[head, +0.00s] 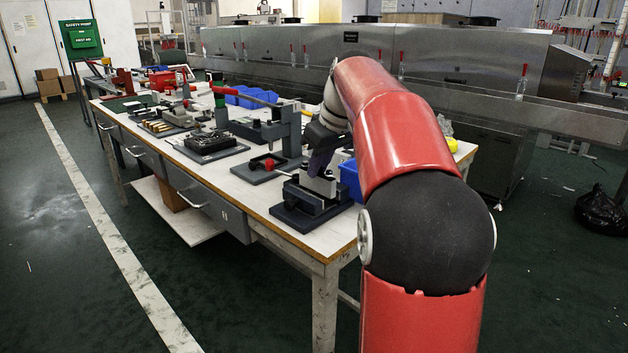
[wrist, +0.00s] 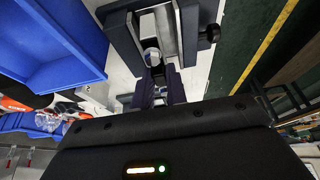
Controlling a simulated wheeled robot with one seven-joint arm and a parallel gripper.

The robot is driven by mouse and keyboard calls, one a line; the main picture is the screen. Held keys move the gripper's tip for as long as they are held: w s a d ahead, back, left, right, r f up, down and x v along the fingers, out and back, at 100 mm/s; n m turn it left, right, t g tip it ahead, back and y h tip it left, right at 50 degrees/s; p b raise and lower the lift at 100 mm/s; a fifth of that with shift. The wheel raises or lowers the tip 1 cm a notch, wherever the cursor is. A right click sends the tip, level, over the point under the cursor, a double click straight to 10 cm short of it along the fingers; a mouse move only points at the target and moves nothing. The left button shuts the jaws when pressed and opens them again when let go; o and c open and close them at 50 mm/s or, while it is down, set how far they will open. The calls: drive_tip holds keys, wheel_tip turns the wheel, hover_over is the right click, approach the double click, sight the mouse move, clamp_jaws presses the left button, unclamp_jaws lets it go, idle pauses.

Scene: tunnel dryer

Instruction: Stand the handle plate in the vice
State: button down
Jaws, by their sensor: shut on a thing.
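The vice (head: 312,203) stands on a dark base at the near right end of the workbench, with pale metal jaws on top. My gripper (head: 321,163) is right above the vice jaws, pointing down. In the wrist view, my gripper's dark fingers (wrist: 159,88) are shut on a small piece with a pale end, taken as the handle plate (wrist: 152,56). It lies in line with the gap of the vice jaws (wrist: 166,30). Whether it touches the jaws cannot be told. In the head view the plate cannot be made out from the fingers.
A blue bin (head: 351,180) stands close to the right of the vice and also fills the wrist view's upper left (wrist: 62,45). A grey press (head: 283,135) stands just left of the vice. Several fixtures and tools cover the workbench (head: 180,150) farther left.

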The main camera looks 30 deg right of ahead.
drive_tip(key=shift+w+f+b, duration=0.1)
drive_tip(key=shift+f+b, duration=0.3)
drive_tip(key=shift+f, duration=0.75)
drive_tip(key=c, duration=1.4)
unclamp_jaws()
drive_tip(key=p+v, duration=0.3)
drive_tip(key=v, duration=0.9)
drive_tip(key=shift+r, duration=0.25)
drive_tip(key=s+a+f+m+h, duration=0.1)
drive_tip(key=s+a+f+m, duration=0.2)
drive_tip(key=s+a+f, duration=1.1)
drive_tip(key=s+a+f+m+t, duration=0.1)
drive_tip(key=s+a+f, duration=0.2)
drive_tip(key=s+f, duration=0.5)
drive_tip(key=shift+f+h, duration=0.3)
drive_tip(key=shift+f, duration=0.45)
